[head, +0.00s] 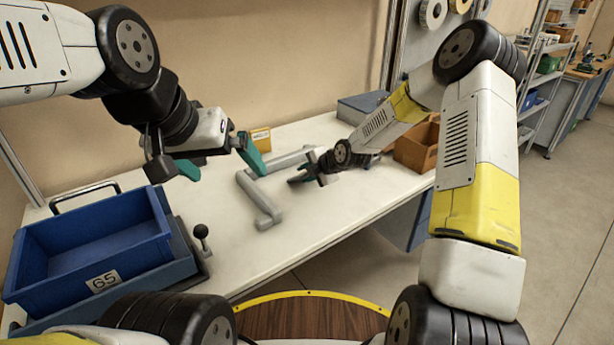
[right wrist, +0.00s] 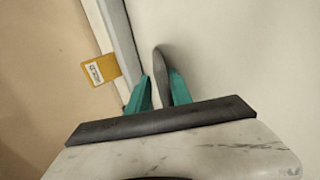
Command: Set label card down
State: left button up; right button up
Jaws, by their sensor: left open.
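A small yellow card with a white label (head: 260,138) is at the back of the white table, by the wall. It also shows in the right wrist view (right wrist: 100,69), left of my fingers and apart from them. My left gripper (head: 220,160) is open, its teal fingers wide apart, with nothing seen between them; it appears left of and in front of the card. My right gripper (head: 305,170) is low over the table, right of the card. In the right wrist view, a thin grey rounded piece (right wrist: 160,65) lies between its teal fingers; whether they grip it is unclear.
A grey bar frame (head: 262,200) lies on the table (head: 335,205) between the grippers. A blue bin marked 65 (head: 95,245) is at the left, beside a black-knobbed lever (head: 201,232). A brown wooden box (head: 415,148) and a grey case (head: 362,107) are at the right.

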jog(key=v, duration=0.8)
dwell(0.4)
